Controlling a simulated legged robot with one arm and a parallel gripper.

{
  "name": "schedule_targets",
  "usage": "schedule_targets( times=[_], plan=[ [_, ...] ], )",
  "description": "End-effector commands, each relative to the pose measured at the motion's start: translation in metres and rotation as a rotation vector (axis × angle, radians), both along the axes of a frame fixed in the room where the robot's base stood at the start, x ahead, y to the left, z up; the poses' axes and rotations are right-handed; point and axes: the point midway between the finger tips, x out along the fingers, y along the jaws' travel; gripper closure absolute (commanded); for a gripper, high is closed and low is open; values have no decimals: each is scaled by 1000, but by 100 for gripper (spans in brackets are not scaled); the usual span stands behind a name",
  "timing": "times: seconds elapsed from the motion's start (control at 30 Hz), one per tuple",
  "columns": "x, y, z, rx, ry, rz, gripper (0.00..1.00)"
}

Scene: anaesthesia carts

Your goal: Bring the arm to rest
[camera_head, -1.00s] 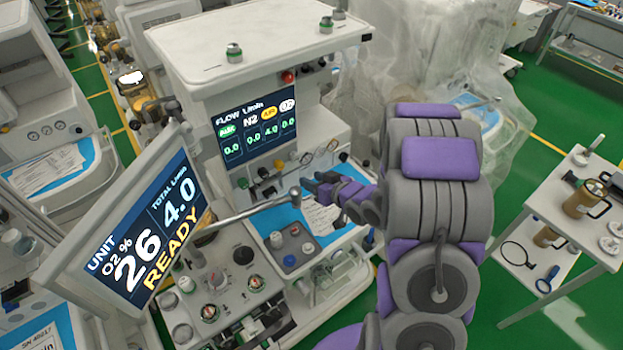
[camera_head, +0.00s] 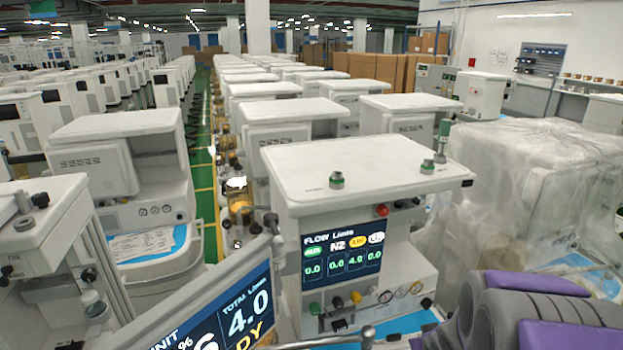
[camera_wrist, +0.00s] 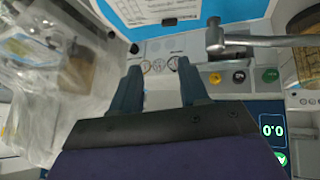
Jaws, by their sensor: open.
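My gripper (camera_wrist: 159,66) shows in the wrist view with its two dark fingers apart and nothing between them. Gauges on the front of an anaesthesia cart show beyond the fingertips, and I see no contact with them. My arm (camera_head: 545,318), purple and grey, is at the lower right of the head view, and its gripper end is out of that frame. The cart (camera_head: 350,165) stands in front of me, its flow display (camera_head: 341,255) lit. The wrist view shows the scene upside down.
A tilted monitor (camera_head: 225,315) is at the lower left. A metal bar (camera_wrist: 265,41) lies near the fingers, right in the wrist view. A plastic-wrapped cart (camera_head: 540,190) stands at right. Rows of carts fill the background. A green aisle (camera_head: 203,190) runs between them.

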Motion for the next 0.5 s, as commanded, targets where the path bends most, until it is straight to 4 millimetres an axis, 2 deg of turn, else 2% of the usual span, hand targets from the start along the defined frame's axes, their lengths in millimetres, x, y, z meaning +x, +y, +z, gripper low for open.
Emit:
schedule_targets(
  times=[0.17,0.27,0.5],
  plan=[
    [-58,8,16,-37,162,-95,56],
    [-96,19,23,-29,262,-140,56],
    [-201,68,37,49,517,-178,56]
  ],
)
